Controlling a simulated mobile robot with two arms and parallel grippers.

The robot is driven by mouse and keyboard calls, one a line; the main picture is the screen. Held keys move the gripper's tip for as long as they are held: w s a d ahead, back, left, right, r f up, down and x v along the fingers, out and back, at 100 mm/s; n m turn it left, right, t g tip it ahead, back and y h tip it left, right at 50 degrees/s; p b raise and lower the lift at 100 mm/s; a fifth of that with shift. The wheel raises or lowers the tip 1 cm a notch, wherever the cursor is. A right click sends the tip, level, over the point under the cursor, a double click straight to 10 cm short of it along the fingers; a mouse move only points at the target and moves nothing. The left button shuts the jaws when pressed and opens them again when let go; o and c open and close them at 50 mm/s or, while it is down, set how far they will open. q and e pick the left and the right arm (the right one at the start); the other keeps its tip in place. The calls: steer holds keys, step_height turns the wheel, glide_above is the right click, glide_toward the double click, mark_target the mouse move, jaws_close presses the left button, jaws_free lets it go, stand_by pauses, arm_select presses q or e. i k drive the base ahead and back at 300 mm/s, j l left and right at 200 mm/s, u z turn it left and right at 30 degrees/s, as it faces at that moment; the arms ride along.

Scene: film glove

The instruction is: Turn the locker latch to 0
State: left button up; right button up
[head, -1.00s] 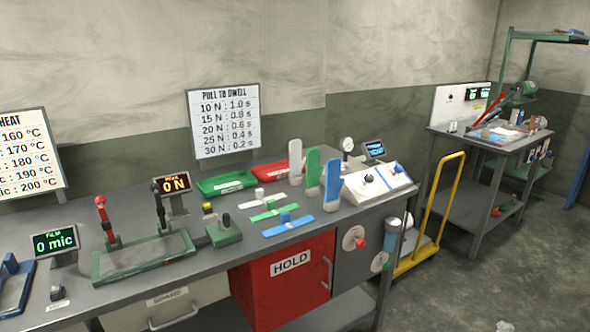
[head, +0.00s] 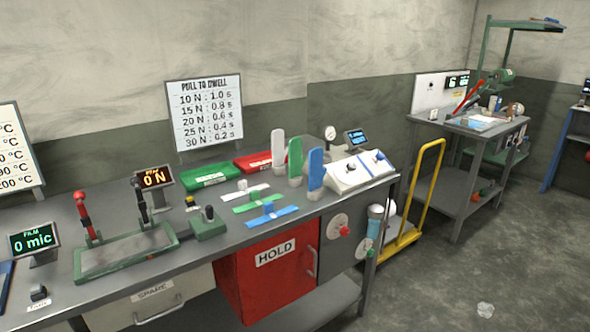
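A red locker (head: 262,283) marked HOLD sits under the right half of the grey bench, its door closed. A thin vertical bar handle (head: 312,262) is on the locker's right side. To its right, a round pale plate with a red knob (head: 343,231) is mounted on the bench's grey end panel. Neither of my grippers is in view.
The bench top (head: 225,225) holds a green press frame (head: 125,255), coloured strips, upright paddles and a sloped white console (head: 358,170). A yellow trolley (head: 425,190) stands right of the bench. A crumpled clear scrap (head: 485,310) lies on the otherwise open floor at right.

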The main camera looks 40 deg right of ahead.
mark_target(344, 231)
steer(key=z, duration=1.45)
